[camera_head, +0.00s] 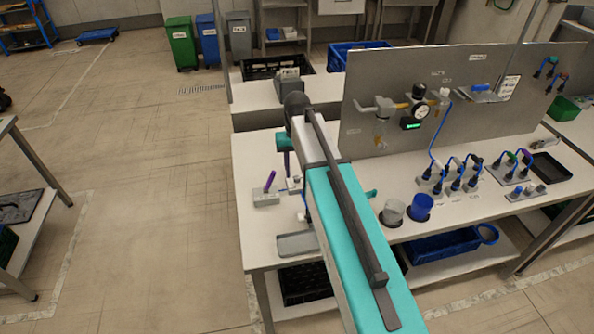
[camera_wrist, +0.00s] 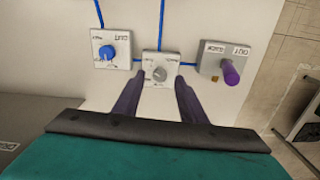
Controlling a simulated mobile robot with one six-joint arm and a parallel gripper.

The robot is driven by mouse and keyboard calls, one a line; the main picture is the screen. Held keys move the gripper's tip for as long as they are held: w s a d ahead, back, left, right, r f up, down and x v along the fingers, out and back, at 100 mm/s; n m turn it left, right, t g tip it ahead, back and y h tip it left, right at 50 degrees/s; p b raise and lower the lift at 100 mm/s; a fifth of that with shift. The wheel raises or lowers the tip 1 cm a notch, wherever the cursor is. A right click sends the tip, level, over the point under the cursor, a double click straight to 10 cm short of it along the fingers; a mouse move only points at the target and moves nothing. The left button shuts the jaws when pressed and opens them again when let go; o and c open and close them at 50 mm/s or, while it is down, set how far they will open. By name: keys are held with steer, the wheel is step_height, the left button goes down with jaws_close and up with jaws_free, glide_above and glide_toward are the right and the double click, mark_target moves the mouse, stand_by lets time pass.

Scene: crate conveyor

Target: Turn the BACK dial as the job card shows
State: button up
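In the wrist view, a grey dial (camera_wrist: 159,74) sits on a small pale block, in the middle of a row of three. A blue dial (camera_wrist: 107,52) sits on the block to its left. My gripper (camera_wrist: 158,78) is open, with its two dark purple fingers apart on either side of the grey dial in the picture. I cannot tell whether they touch it or how high they are. The dial lettering is inverted and too small to read surely. In the head view, my arm hides most of the dials. A card (camera_head: 508,88) hangs on the grey panel, its print unreadable.
A block with an upright purple lever (camera_wrist: 230,73) stands right of the dials, near the bench edge; the lever also shows in the head view (camera_head: 270,181). A grey tray (camera_head: 297,244) lies at the front. Clear and blue cups (camera_head: 422,207) and cabled plugs stand to the right.

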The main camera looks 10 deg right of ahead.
mark_target(297, 177)
step_height(297, 177, up, 12)
steer(key=p, duration=0.6)
steer(key=shift+f, duration=0.15)
steer(key=shift+f, duration=0.1)
stand_by(0.7)
